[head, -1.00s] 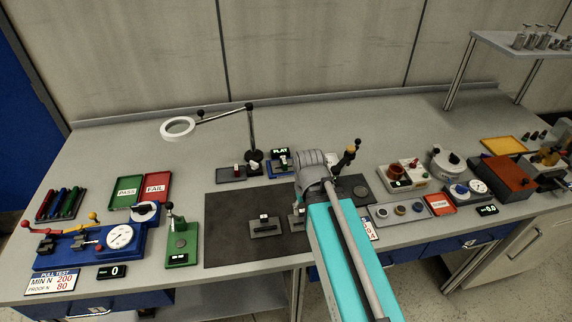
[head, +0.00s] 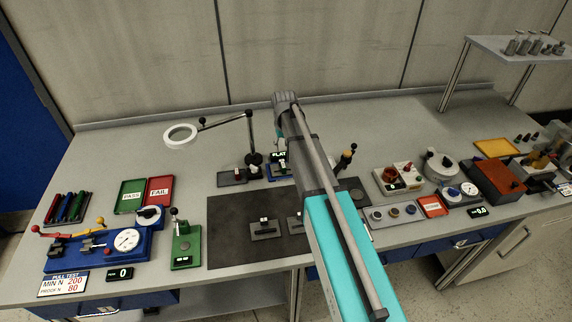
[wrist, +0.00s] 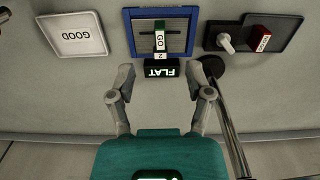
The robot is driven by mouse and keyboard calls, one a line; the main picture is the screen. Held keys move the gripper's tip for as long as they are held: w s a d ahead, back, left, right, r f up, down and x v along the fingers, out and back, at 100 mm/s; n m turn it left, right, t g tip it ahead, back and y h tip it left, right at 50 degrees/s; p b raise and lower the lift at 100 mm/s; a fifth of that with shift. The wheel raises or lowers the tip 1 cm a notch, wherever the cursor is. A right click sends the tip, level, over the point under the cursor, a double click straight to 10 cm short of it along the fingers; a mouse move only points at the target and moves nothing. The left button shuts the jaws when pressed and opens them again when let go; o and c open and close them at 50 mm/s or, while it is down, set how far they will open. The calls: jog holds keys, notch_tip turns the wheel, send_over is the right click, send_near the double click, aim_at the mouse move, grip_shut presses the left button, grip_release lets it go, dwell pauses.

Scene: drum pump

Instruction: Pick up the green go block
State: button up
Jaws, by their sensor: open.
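The green go block (wrist: 159,40), with white labels reading GO and 2, stands on a blue-framed plate (wrist: 128,34) in the wrist view. A black FLAT sign (wrist: 161,71) is beside it on the gripper side. My gripper (wrist: 160,72) is open and empty, its fingers spread to either side of the sign and short of the block. In the head view the sign (head: 278,156) and blue frame (head: 271,176) show beside my arm. The block cannot be clearly made out there.
A lamp post (wrist: 229,130) stands close to the right finger. The bench behind is clear.

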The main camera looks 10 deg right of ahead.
aim_at(283, 165)
jog(key=w, duration=0.3)
jog(key=shift+r, duration=0.35)
notch_tip(283, 165, down, 9)
jog(key=b, duration=0.8)
jog(key=shift+r, duration=0.2)
jog(key=shift+f, duration=0.1)
dwell(0.3)
jog(key=shift+f+b, duration=2.5)
jog(key=shift+b, duration=0.3)
jog(key=shift+c, duration=0.3)
grip_shut()
